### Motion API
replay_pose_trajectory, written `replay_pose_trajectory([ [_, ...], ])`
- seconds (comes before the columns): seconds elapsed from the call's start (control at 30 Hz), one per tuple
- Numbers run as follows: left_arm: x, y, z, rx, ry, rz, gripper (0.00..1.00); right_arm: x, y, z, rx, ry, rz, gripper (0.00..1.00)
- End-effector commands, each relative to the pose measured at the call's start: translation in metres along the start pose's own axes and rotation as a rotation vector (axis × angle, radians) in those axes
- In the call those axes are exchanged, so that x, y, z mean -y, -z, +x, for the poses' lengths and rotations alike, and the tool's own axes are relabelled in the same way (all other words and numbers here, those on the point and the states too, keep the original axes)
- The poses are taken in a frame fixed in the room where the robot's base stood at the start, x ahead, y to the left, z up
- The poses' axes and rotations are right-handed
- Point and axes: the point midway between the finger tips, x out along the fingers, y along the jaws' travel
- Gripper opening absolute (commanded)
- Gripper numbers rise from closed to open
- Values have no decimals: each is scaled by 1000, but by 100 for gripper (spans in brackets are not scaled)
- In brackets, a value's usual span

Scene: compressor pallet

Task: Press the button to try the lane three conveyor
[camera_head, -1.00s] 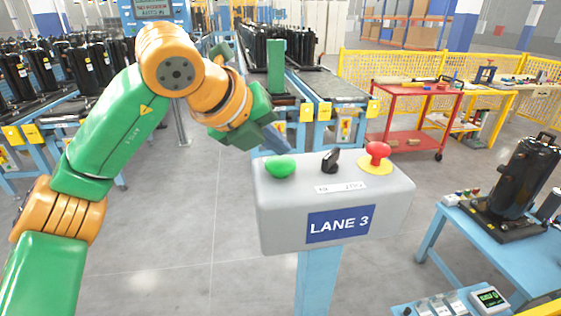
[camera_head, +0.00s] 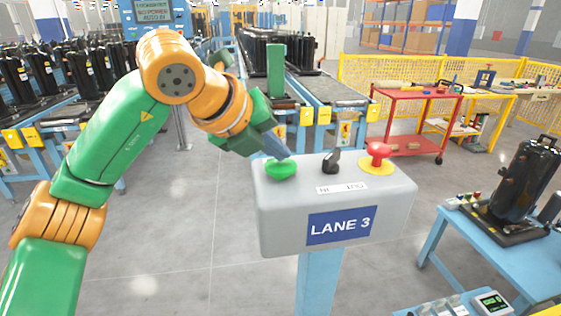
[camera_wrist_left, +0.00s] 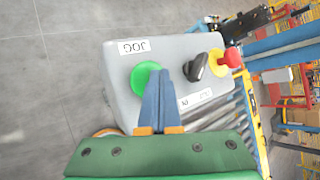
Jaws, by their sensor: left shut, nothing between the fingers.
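The grey LANE 3 control box (camera_head: 338,203) stands on a blue post in front of me. On its top are a green button (camera_head: 281,169), a black selector knob (camera_head: 331,162) and a red mushroom button (camera_head: 377,157) on a yellow base. My left gripper (camera_head: 281,151) is shut and empty, its fingertips right at the back of the green button. In the left wrist view the shut fingers (camera_wrist_left: 160,100) overlap the right side of the green button (camera_wrist_left: 144,78); I cannot tell whether they touch it. A JOG label shows beside it. My right gripper is out of view.
A blue bench (camera_head: 472,245) with a black compressor (camera_head: 526,180) stands at the right. A red cart (camera_head: 415,114) and yellow fence stand behind. Conveyors with several compressors are at the back and left. The grey floor around the post is clear.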

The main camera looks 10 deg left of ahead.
Motion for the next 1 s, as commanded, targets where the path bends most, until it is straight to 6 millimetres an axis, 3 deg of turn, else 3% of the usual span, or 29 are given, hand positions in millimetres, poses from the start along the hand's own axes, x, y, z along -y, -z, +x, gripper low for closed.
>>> replay_pose_trajectory([
  [0.67,-3,3,4,-2,-2,0,0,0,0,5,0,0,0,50],
  [1.0,6,-6,-8,-2,-1,0,0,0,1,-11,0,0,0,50],
])
